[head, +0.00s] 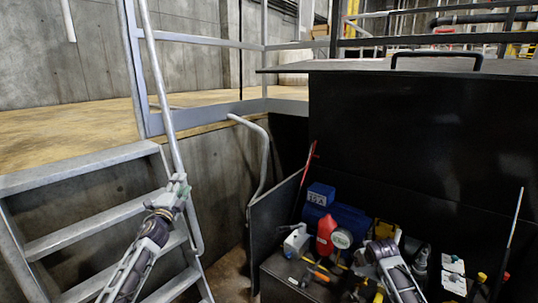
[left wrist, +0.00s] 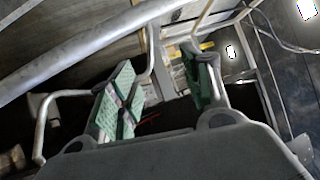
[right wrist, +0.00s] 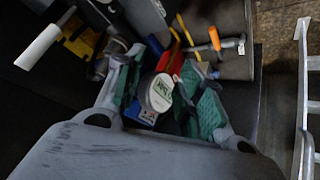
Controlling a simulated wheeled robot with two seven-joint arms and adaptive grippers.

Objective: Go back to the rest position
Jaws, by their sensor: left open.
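My left gripper (head: 180,184) is in front of the metal stairs and their handrail in the head view. Its green-padded fingers stand apart in the left wrist view (left wrist: 163,88), with nothing between them. My right gripper (head: 376,247) is low over the dark bin at the right of the head view, partly hidden among the clutter. In the right wrist view (right wrist: 165,98) its green-padded fingers are apart. A round, white-labelled item (right wrist: 160,91) and a blue and white box show beyond and between them; I see no finger closed on either.
The black bin holds a red container (head: 326,234), a blue box (head: 320,194) and several tools. Metal stairs (head: 85,225) with a handrail are at the left, close to my left arm. A curved rail (head: 263,160) stands between.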

